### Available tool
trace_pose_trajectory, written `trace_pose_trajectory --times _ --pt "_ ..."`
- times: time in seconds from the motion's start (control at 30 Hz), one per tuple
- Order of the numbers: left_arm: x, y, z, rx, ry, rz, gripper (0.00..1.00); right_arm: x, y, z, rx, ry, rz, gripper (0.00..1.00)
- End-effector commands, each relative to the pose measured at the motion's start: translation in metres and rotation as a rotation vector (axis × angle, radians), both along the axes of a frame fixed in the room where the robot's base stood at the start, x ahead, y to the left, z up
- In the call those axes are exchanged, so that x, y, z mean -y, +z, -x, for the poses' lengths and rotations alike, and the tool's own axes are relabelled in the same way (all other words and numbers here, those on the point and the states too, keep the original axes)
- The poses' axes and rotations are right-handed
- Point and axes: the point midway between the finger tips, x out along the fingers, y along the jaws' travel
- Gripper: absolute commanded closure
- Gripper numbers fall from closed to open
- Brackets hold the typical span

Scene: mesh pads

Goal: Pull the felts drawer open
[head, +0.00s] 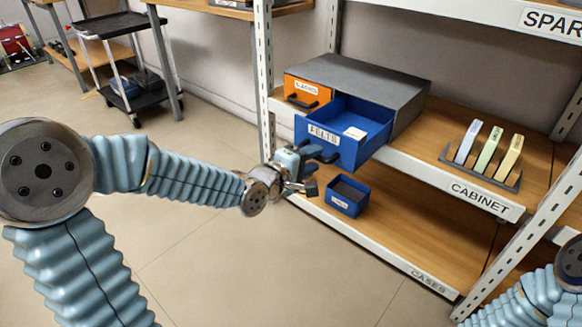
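The felts drawer (372,125) is a blue drawer with a white FELTS label on its front. It stands pulled well out of the grey cabinet (390,78), and a pale card lies inside it. My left gripper (318,165) is at the lower front of this drawer, below the label, where dark parts overlap. I cannot tell whether its fingers are around the handle, touching it or apart from it. The handle is largely hidden there. My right gripper is out of view; only part of my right arm shows at the lower right.
An orange drawer (306,93) with a black handle sits shut to the left of the felts drawer. A small blue bin (347,198) stands on the lower shelf. A rack of colored binders (486,148) is on the right. A white shelf post (264,60) rises nearby.

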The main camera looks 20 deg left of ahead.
Motion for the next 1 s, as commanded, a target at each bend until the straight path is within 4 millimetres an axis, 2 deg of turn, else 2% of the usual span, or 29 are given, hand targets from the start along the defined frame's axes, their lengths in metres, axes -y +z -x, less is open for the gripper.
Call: trace_pose_trajectory --times 0.2,0.33,0.4,0.53,1.0 --pt "-0.021 0.018 0.055 0.001 0.003 -0.004 0.62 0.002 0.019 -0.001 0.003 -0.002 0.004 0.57" --pt "-0.03 0.017 0.082 0.005 0.002 -0.004 0.62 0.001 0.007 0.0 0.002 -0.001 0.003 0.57" --pt "-0.031 0.014 0.088 0.008 -0.005 -0.004 0.62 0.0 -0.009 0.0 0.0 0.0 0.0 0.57" --pt "-0.034 0.019 0.097 0.005 -0.005 -0.003 0.62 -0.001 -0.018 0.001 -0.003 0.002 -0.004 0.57" --pt "-0.037 0.024 0.103 0.0 0.0 0.0 0.62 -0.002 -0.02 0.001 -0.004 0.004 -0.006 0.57"
